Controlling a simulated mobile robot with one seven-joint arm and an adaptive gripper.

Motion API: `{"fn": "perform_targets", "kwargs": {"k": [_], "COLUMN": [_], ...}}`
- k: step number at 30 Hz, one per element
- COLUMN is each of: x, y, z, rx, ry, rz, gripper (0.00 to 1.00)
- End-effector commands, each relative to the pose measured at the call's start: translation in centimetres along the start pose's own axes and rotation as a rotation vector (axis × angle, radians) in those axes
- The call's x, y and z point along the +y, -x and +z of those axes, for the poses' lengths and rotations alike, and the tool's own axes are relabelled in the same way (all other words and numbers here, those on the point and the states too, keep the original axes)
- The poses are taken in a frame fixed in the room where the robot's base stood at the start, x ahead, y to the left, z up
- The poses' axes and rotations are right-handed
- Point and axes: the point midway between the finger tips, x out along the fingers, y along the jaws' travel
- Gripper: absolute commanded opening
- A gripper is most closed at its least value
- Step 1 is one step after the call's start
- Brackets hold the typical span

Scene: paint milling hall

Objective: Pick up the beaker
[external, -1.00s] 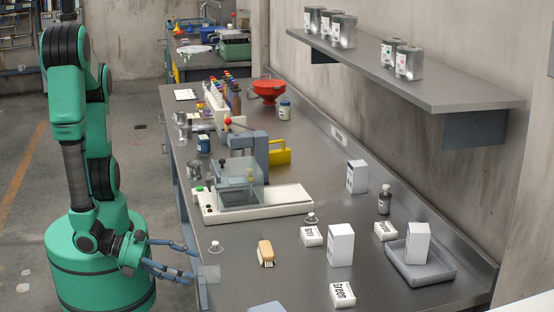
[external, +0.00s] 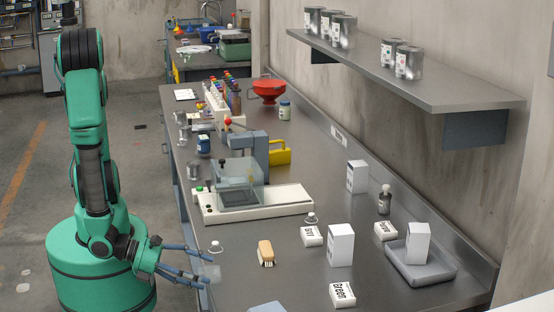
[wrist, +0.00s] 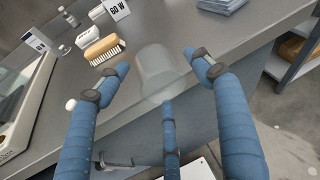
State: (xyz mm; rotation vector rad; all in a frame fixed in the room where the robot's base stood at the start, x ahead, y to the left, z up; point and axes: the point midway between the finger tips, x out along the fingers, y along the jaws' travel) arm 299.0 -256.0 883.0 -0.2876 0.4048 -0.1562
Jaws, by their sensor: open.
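The beaker (wrist: 157,70) is a clear, faint vessel near the bench's front edge, in the wrist view ahead of my fingers. In the external view the beaker (external: 212,273) shows faintly beside my fingertips. My gripper (external: 203,266) has slim blue fingers and is open. In the wrist view two fingers of my gripper (wrist: 158,63) reach along either side of the beaker, with a gap between them, and a third finger is below. I cannot tell whether any finger touches the beaker.
White boxes (external: 340,245) and a grey tray (external: 420,270) occupy the right side. A shelf (external: 400,75) overhangs the back.

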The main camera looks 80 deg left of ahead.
Motion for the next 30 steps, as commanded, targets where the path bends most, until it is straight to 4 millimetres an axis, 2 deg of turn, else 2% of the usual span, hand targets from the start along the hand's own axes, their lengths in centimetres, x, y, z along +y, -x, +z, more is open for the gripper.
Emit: {"fn": "perform_targets", "kwargs": {"k": [15, 21, 23, 24, 30], "x": [-0.03, -0.04, -0.04, -0.04, -0.05], "y": [0.01, 0.01, 0.01, 0.01, 0.03], "z": [0.0, 0.0, 0.0, 0.0, 0.04], "rx": [0.0, 0.0, 0.0, 0.0, 0.0], "ry": [0.0, 0.0, 0.0, 0.0, 0.0], "rz": [-0.001, -0.001, -0.001, -0.001, -0.001], "gripper": [0.66, 0.28, 0.28, 0.25, 0.25]}}
